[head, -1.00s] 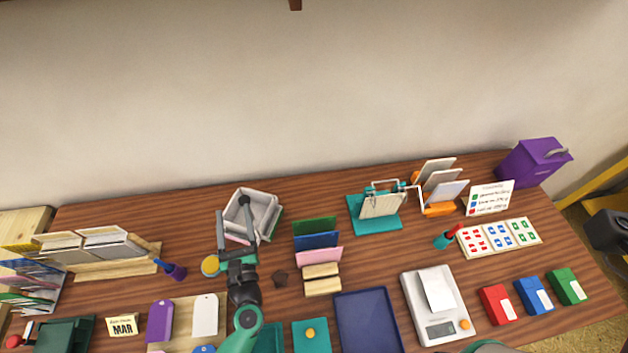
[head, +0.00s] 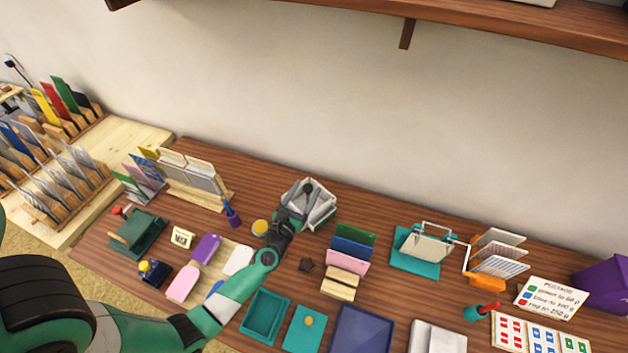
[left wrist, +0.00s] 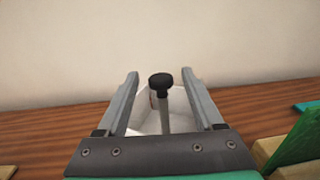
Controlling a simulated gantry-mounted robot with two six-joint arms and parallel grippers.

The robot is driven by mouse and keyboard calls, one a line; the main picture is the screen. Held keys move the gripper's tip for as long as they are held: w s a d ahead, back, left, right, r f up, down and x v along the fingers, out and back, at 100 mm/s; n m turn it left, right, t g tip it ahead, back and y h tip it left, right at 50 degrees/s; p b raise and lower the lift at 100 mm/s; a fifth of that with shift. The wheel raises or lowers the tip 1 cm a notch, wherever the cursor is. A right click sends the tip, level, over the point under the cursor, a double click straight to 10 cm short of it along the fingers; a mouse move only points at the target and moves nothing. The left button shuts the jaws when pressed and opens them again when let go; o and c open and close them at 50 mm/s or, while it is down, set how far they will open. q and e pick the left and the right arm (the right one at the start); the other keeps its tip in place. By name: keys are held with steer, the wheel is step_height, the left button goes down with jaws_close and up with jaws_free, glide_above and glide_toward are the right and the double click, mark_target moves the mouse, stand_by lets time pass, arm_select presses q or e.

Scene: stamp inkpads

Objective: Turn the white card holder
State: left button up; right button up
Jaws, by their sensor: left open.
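The white card holder (head: 322,212) stands near the back of the wooden table, left of the table's middle. In the left wrist view its pale panels (left wrist: 179,104) show behind an upright grey post topped by a black knob (left wrist: 161,81). My left gripper (left wrist: 160,74) is open, with one finger on each side of the knob and post in that view. I cannot tell whether the fingers touch them. In the head view, my left gripper (head: 294,199) reaches over the holder's near side and hides part of it. My right gripper is out of view.
The wall rises behind the table.

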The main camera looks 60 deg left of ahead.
mark_target(312, 180)
arm_select(q)
steer(key=x, duration=0.5)
steer(key=shift+b, duration=0.35)
jaws_close()
stand_by(1.0)
